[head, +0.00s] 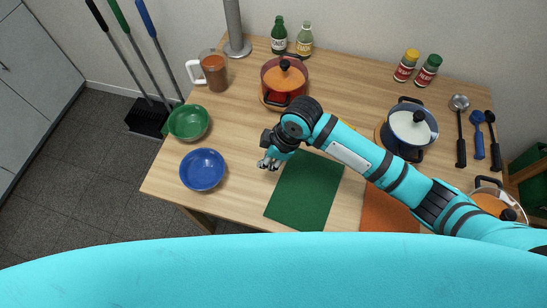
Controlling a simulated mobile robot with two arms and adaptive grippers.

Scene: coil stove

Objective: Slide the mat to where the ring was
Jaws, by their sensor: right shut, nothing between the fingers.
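A dark green rectangular mat (305,192) lies flat on the wooden table near its front edge, slightly turned. An orange mat (388,211) lies to its right, partly hidden by my right arm. I cannot make out a separate ring. My right gripper (266,164) is shut and empty, just left of the green mat's far left corner. I cannot tell whether it touches the table. My left gripper is not in view.
An orange pot (284,78) stands behind my right gripper and a dark blue pot (409,128) to the right. Green (188,122) and blue (203,170) bowls stand at the left.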

